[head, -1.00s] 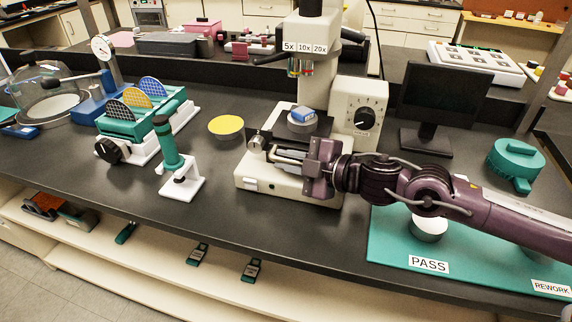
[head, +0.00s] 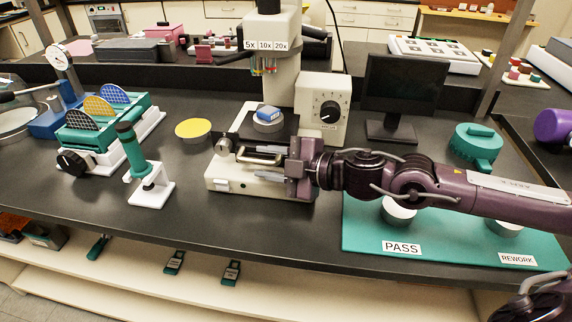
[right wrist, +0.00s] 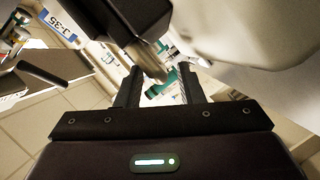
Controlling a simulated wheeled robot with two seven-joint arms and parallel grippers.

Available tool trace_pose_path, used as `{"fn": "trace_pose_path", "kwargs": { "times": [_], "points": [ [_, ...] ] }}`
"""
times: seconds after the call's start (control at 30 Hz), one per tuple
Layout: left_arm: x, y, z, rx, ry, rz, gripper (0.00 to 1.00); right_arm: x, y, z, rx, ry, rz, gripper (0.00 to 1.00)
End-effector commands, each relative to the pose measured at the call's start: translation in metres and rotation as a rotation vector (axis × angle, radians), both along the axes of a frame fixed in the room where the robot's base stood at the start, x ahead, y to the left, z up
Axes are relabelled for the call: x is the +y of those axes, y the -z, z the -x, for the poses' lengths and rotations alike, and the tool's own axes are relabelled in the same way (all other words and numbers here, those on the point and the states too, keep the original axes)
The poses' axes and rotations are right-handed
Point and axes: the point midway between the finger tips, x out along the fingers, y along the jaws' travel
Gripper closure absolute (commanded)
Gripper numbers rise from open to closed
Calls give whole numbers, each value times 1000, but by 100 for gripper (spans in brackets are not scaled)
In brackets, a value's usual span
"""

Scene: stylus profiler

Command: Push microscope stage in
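The cream microscope (head: 270,62) stands on the bench in the head view. Its dark stage (head: 285,133) carries a round holder with a small blue-topped sample (head: 268,113). A bar handle (head: 258,157) shows at the stage's front. My right gripper (head: 276,165) is just in front of the stage, beside the right end of the handle. In the right wrist view its two fingers (right wrist: 157,88) are apart with nothing seen held between them. A label reading J-35 (right wrist: 57,27) shows there at upper left. Contact with the handle is unclear. My left gripper is not in view.
A control box with a dial (head: 325,110) and a monitor (head: 402,97) stand right of the microscope. A teal mat (head: 450,250) lies front right under my right arm. A yellow disc (head: 193,129) and a teal-white stand (head: 150,185) are to the left.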

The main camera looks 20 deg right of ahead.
Motion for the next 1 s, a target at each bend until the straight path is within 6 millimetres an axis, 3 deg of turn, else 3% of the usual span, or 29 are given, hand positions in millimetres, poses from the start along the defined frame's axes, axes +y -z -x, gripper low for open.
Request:
{"fn": "trace_pose_path", "kwargs": {
  "times": [0.4, 0.9, 1.0],
  "points": [
    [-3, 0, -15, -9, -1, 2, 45, -26, -7, 32, 3, 1, 4, 66],
    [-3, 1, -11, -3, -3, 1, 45, -31, -10, 38, 2, 1, -1, 66],
    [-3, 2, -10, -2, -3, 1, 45, -30, -9, 38, -5, -6, 3, 79]
  ]
}}
